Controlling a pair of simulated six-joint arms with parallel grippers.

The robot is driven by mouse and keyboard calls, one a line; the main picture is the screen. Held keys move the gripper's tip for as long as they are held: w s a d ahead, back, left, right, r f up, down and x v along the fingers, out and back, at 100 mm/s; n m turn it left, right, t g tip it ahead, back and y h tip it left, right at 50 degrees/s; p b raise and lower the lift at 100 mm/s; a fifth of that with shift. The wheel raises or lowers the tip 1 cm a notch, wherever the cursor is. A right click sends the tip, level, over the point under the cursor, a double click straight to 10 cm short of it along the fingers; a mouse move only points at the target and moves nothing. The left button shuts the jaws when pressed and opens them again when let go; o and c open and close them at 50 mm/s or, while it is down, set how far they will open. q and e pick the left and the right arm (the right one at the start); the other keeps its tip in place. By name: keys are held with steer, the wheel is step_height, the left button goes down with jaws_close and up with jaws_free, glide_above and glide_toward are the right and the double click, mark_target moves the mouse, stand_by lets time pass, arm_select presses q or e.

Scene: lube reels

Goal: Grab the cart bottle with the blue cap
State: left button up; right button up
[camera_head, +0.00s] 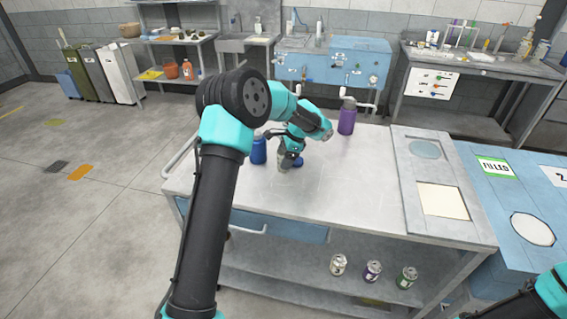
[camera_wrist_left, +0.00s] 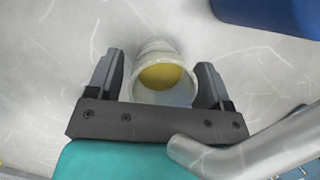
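My left gripper (camera_head: 290,162) points down over the cart top. In the left wrist view, its two fingers (camera_wrist_left: 160,75) are apart, on either side of a pale, clear-looking container (camera_wrist_left: 165,96) with yellow inside. A narrow gap shows at the left finger; contact at the right finger is unclear. The container shows in part below the gripper in the head view (camera_head: 282,166). A small blue piece (camera_head: 298,162) shows beside it; I cannot tell whether it is a cap. A blue bottle (camera_head: 258,150) stands just left of the gripper. My right gripper is out of view.
A purple bottle (camera_head: 347,117) stands at the cart's back. The cart top (camera_head: 350,185) is clear in front, with a panel (camera_head: 440,198) at its right. Several cans, including a green one (camera_head: 406,278), stand on the lower shelf. A blue table (camera_head: 510,210) adjoins at right.

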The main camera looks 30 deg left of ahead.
arm_select(q)
steer(key=c, duration=1)
steer(key=shift+o, duration=0.2)
steer(key=shift+w+d+r, duration=0.25)
steer(key=shift+r, duration=0.1)
steer(key=w+d+r, duration=0.7)
steer(key=w+d, duration=0.1)
steer(key=d, duration=0.2)
steer(key=shift+w+d+r, duration=0.15)
steer(key=shift+w, duration=0.1)
